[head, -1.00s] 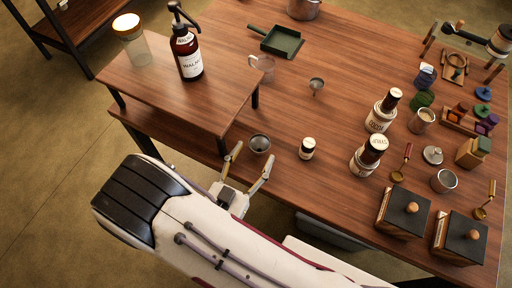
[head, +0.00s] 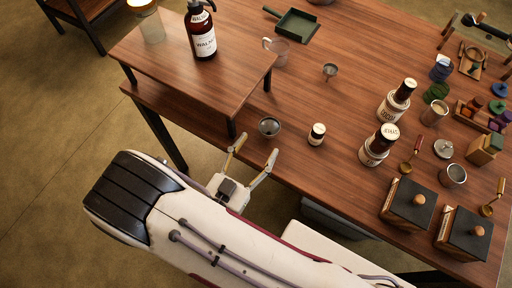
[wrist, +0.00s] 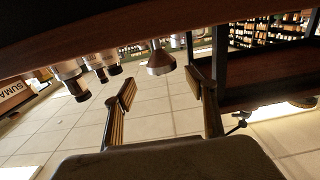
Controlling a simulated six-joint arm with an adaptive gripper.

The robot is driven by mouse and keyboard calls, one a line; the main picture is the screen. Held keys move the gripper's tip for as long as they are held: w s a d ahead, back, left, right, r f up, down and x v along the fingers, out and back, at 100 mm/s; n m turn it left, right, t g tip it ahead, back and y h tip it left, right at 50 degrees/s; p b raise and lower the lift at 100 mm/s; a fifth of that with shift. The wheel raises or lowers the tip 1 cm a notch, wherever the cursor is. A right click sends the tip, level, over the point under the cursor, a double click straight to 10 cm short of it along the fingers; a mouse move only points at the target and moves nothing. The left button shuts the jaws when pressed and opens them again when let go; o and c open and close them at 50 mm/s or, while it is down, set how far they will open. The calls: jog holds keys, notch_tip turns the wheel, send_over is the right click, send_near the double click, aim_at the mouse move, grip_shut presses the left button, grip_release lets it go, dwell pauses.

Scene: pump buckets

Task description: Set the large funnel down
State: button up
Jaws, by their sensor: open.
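The large funnel (head: 269,128) is a dark metal cone. It stands mouth up on the wooden table near its front edge, beside a leg of the raised shelf. In the wrist view, which is upside down, the large funnel (wrist: 161,62) shows with its narrow end at the tabletop. My gripper (head: 256,150) is open and empty at the table's front edge, its fingers spread and apart from the funnel. In the wrist view the fingers (wrist: 163,90) are spread wide with nothing between them. A small funnel (head: 330,71) stands farther back on the table.
A small white-labelled jar (head: 317,134) stands right of the large funnel. The raised shelf (head: 200,75) with a brown pump bottle (head: 201,32) is to the left. Dark-capped bottles (head: 379,146) and black-lidded boxes (head: 409,203) fill the right.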

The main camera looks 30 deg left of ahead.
aim_at(267, 127)
dwell(0.3)
jog(key=shift+w+a+r+m, duration=0.15)
jog(key=shift+r+m, duration=0.05)
jog(key=shift+r, duration=0.4)
jog(key=shift+w+a+r+m, duration=0.1)
jog(key=shift+a+r+m, duration=0.1)
jog(key=shift+r, duration=0.35)
jog(key=shift+w+a+r+m, duration=0.15)
jog(key=shift+r+m, duration=0.05)
jog(key=shift+r, duration=0.4)
jog(key=shift+s+f+n+g, duration=0.1)
jog(key=shift+f+n+g, duration=0.15)
jog(key=shift+g, duration=0.6)
jog(key=shift+s+f+n+g, duration=0.1)
jog(key=shift+f+n+g, duration=0.15)
jog(key=shift+g, duration=0.6)
jog(key=shift+w, duration=0.15)
jog(key=shift+x, duration=1.2)
jog(key=shift+d, duration=0.1)
